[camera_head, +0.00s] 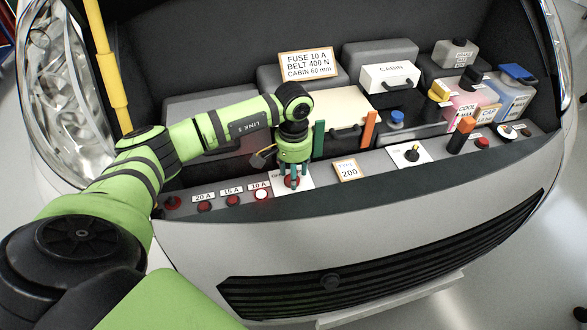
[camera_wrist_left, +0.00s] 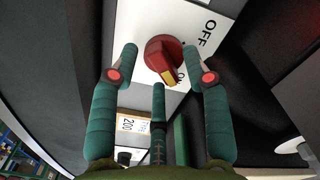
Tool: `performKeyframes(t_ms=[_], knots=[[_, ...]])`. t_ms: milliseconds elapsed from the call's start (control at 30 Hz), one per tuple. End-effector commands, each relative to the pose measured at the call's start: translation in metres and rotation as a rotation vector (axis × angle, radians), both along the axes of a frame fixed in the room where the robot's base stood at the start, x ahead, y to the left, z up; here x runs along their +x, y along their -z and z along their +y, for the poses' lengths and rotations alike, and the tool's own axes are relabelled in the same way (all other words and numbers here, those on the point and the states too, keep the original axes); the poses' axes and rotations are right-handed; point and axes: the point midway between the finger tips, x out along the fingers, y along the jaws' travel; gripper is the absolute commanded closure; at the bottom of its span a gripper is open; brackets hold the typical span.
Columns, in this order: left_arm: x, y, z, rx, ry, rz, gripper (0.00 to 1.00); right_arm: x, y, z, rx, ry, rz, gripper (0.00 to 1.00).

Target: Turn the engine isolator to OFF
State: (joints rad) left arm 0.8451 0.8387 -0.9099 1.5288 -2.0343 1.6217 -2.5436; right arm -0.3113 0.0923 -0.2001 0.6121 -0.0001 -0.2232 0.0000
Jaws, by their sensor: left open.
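The engine isolator is a red rotary knob (camera_wrist_left: 163,56) with a yellow pointer on a white plate (camera_wrist_left: 145,15). In the left wrist view the pointer lies at the ON label, and the OFF label (camera_wrist_left: 208,32) stands to the upper right. In the head view the red knob (camera_head: 291,182) is partly hidden under the fingers. My left gripper (camera_head: 292,180) points down over it; its three green fingers are open around the knob in the left wrist view (camera_wrist_left: 160,74). I cannot tell whether any finger touches it. My right gripper is not in view.
A lit button (camera_head: 261,194) marked 10 A and further red buttons stand left of the isolator. A small card (camera_head: 346,170) reading 200 and another rotary switch (camera_head: 411,155) are to its right. Green (camera_head: 319,138) and orange (camera_head: 369,129) upright handles stand close behind.

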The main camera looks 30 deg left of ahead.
Motion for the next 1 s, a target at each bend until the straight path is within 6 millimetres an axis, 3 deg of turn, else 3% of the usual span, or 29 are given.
performKeyframes(t_ms=[100,233,333,367,767,1000], knots=[[0.000,0.001,0.000,0.000,0.000,0.000,0.52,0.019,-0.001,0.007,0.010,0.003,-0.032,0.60],[0.000,0.001,0.000,0.000,0.000,0.000,0.56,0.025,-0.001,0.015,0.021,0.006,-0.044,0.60],[0.000,0.001,0.000,0.000,0.000,0.000,0.96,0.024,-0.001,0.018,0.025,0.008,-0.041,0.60],[0.000,0.001,0.000,0.000,0.000,0.000,1.00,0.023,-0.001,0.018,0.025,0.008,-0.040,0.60],[0.000,0.002,0.000,0.000,-0.032,-0.001,1.00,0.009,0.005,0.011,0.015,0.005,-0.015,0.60],[0.001,0.004,0.001,0.000,-0.162,-0.003,1.00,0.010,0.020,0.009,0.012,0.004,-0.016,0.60]])
